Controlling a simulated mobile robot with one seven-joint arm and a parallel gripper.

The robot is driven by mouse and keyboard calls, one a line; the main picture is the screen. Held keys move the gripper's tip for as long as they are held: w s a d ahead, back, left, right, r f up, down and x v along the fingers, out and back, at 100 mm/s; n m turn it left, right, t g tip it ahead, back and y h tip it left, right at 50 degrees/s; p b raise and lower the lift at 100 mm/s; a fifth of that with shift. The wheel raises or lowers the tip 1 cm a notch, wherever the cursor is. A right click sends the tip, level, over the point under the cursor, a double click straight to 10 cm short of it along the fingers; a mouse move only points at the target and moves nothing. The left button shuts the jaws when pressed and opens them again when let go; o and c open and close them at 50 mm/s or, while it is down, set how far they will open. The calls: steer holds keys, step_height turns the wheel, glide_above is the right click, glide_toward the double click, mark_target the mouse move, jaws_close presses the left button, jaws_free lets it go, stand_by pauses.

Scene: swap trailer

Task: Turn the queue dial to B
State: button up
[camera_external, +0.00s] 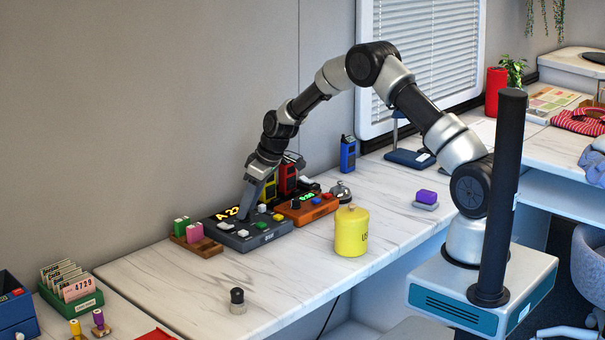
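A dark grey console (234,241) with an orange-lit display (228,213) that seems to read "A" and a number lies on the counter near the wall. Several white, green and yellow buttons are on its top. My gripper (244,212) points down at the middle of this console, at or just above its top, just right of the display. I cannot tell whether it touches. No dial shows clearly on the console; the fingers may hide it. The fingers are too small and dark to tell whether they are open or shut.
An orange box (308,212) with a black knob and green display stands right of the console. A wooden block with green and pink pieces (194,231) is at its left. A yellow canister (351,231) and bell (341,191) stand to the right. The counter front is mostly clear.

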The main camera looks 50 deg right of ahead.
steer(key=shift+w+a+f, duration=0.1)
steer(key=shift+w+f, duration=0.1)
steer(key=shift+f, duration=0.35)
jaws_close()
steer(key=shift+m, duration=0.3)
steer(key=m, duration=0.1)
steer(key=m+h, duration=0.1)
steer(key=m, duration=0.2)
steer(key=shift+a+h, duration=0.25)
steer(key=shift+h, duration=0.05)
steer(key=shift+m+h, duration=0.9)
steer(key=shift+m, duration=1.2)
